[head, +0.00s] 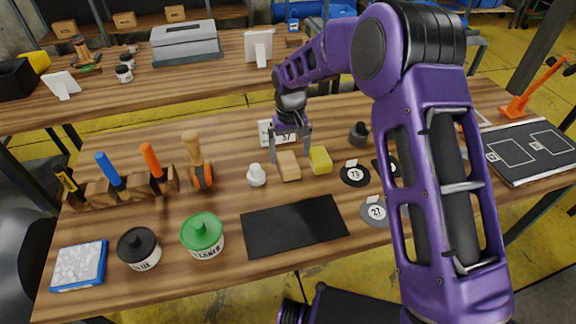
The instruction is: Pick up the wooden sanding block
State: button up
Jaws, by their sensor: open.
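The wooden sanding block (288,167) is a small light-brown block lying on the near wooden table, close to its middle. My gripper (291,154) hangs above the block, pointing down, with its two fingers apart. One finger is at the block's left and the other reaches toward its right. I cannot tell from this view how far the fingertips are above or behind the block. Nothing is visible between the fingers.
A yellow block (320,160) stands close at the right, and a white knobbed item (256,175) at the left. A numbered card (266,133) stands behind. A black mat (294,226) lies in front. Cans (202,236) and a tool rack (118,187) are at the left.

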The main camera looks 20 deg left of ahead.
aim_at(289, 163)
notch_tip(289, 163, down, 5)
jog(key=shift+a+r, duration=0.1)
jog(key=shift+a, duration=0.05)
jog(key=shift+c, duration=0.3)
jog(key=c, duration=1.5)
